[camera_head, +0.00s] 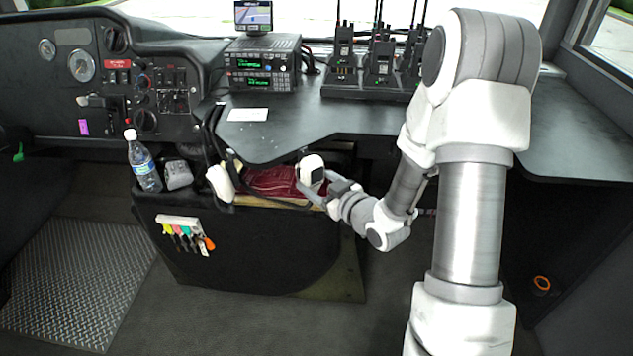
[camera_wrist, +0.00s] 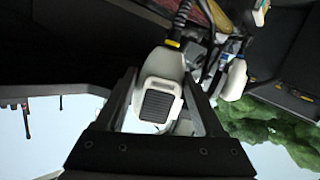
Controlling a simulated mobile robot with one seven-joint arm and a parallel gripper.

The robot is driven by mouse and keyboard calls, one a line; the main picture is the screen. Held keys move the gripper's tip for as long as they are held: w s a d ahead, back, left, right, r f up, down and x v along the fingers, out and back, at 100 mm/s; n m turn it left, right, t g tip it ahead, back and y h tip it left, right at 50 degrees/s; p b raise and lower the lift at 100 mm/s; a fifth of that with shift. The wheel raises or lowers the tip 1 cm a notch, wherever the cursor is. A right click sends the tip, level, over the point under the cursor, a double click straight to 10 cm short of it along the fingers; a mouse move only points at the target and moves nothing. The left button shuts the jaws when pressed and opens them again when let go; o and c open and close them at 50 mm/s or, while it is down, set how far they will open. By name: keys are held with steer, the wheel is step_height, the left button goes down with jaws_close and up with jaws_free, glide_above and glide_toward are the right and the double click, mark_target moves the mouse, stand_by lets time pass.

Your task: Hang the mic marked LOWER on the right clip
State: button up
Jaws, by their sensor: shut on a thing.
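My gripper (camera_head: 322,184) is shut on a pale hand mic (camera_head: 311,168) below the front edge of the dark desk. In the wrist view, the held mic (camera_wrist: 159,98) sits between both fingers of my gripper (camera_wrist: 162,84), its dark ribbed grille facing the camera. Its black cord has a yellow band (camera_wrist: 173,43). A second pale mic (camera_head: 220,183) is to the left, apart from my gripper; a similar pale mic with a blue band (camera_wrist: 234,78) shows in the wrist view. I cannot read LOWER on either mic or make out the right clip.
Two stacked radios (camera_head: 262,63) stand on the desk (camera_head: 300,121). Handheld radios in chargers (camera_head: 380,72) stand right of them. Below, a console (camera_head: 245,245) holds a bottle (camera_head: 143,163) and a dark red item (camera_head: 272,181) near my gripper. The floor at left is clear.

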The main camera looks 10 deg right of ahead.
steer(key=shift+f+b, duration=0.8)
steer(key=shift+f, duration=0.15)
stand_by(0.6)
stand_by(0.4)
steer(key=o, duration=1.3)
steer(key=shift+p+v, duration=7.3)
steer(key=shift+v, duration=1.45)
